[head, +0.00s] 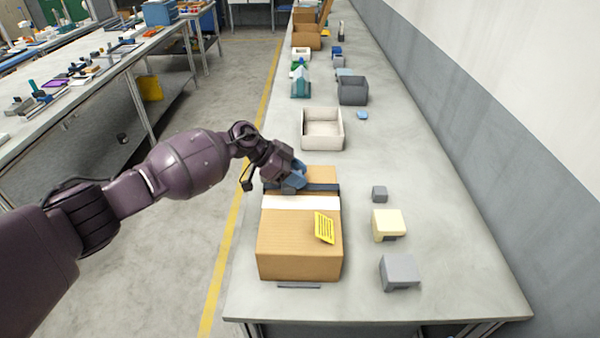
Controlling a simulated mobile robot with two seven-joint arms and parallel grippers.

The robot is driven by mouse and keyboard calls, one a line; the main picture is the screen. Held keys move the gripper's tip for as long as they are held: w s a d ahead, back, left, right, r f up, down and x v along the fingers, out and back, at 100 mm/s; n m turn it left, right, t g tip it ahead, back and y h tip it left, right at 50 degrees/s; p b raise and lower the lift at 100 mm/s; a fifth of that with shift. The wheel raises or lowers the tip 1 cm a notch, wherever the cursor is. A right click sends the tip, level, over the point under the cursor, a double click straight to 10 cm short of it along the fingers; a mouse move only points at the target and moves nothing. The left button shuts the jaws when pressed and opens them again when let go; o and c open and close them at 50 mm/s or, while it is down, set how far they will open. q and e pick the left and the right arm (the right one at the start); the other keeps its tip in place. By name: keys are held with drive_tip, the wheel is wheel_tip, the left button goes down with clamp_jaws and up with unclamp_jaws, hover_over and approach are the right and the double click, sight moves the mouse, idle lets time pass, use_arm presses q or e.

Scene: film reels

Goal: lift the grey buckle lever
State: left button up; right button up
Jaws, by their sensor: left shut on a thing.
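A cardboard box (290,245) stands on the bench with a dark strap (325,187) across its far part. My left gripper (293,184) reaches in from the left and is down at the strap, over the left-middle of the box top. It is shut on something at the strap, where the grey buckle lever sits. The gripper's blue-grey fingers and body hide the lever, so its angle cannot be told. My right gripper is not in view.
A white band and a yellow label (325,227) are on the box. To its right lie a small grey block (379,194), a cream block (389,223) and a grey block (400,271). An open beige bin (308,143) stands beyond the box. The bench's right side is mostly clear.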

use_arm(q)
drive_tip(key=shift+a+h, duration=0.1)
drive_tip(key=shift+h, duration=0.3)
drive_tip(key=o, duration=0.9)
drive_tip(key=shift+o, duration=0.2)
drive_tip(key=v, duration=1.1)
drive_tip(key=shift+b, duration=0.3)
